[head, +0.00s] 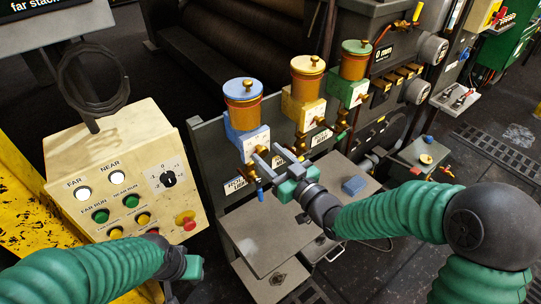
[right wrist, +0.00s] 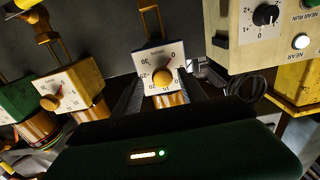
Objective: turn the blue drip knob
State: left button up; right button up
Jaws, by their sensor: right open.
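The blue drip oiler (head: 242,101) stands leftmost of three on the grey panel, with a blue lid, an amber cup and a blue block below. In the right wrist view, the dial nearest the control box has a white numbered face and a round brass knob (right wrist: 163,77). My right gripper (head: 268,157) is open just in front of the blue block, its fingers partly covering the block's lower part. I cannot tell whether it touches the knob. My left gripper (head: 187,268) is low at the front left, its fingers not clear.
A yellow oiler (head: 305,80) and a green one (head: 354,62) stand close to the right. The cream control box (head: 125,180) with buttons is at the left.

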jog(key=shift+a, duration=0.2)
jog(key=shift+c, duration=0.4)
jog(key=shift+a, duration=0.2)
jog(key=c, duration=0.5)
pick_arm(q)
jog(key=shift+w+a, duration=0.1)
jog(key=shift+a, duration=0.1)
pick_arm(e)
jog(key=shift+d, duration=0.15)
grip_shut()
pick_arm(q)
jog(key=shift+r, duration=0.15)
